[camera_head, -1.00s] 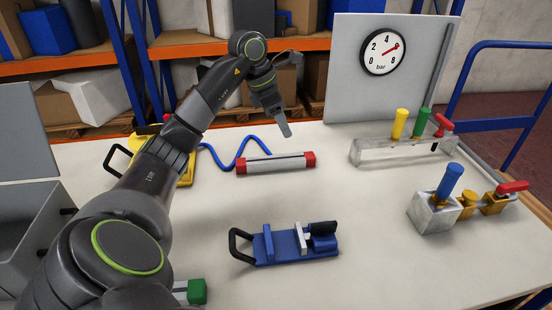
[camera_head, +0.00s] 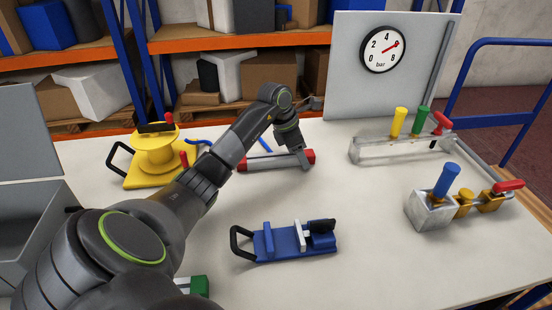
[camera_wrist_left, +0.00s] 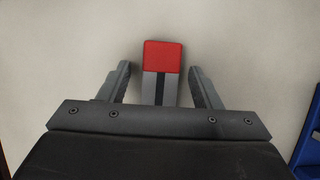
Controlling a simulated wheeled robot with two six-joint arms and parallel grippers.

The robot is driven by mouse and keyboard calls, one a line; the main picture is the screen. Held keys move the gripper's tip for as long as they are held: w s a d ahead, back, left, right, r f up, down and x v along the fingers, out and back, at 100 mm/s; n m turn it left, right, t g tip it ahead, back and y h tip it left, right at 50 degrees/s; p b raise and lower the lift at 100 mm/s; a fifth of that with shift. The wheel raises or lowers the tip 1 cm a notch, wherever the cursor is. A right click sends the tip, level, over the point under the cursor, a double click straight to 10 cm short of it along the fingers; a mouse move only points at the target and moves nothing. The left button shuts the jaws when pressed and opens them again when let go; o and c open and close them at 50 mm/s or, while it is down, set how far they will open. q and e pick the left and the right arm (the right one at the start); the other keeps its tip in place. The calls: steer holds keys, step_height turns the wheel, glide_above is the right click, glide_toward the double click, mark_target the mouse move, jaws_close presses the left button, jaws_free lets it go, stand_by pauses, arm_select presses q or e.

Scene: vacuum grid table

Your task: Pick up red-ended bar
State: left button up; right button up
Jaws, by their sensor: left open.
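The red-ended bar (camera_head: 262,162) lies on the table in the head view, grey with a red block at each end. My left gripper (camera_head: 303,160) is down over its right part and hides some of it. In the left wrist view the bar's red end (camera_wrist_left: 163,56) and grey body lie between the two open fingers of my left gripper (camera_wrist_left: 158,85), with a gap on each side. The rest of the bar is hidden below the gripper body. My right gripper is not in view.
A blue clamp fixture (camera_head: 285,242) lies in front of the bar. A yellow reel (camera_head: 157,158) stands to the left. A clear block with coloured handles (camera_head: 405,147) and a metal valve block (camera_head: 432,211) stand right. A gauge panel (camera_head: 385,90) rises behind.

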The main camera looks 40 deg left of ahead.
arm_select(q)
steer(key=c, duration=1.2)
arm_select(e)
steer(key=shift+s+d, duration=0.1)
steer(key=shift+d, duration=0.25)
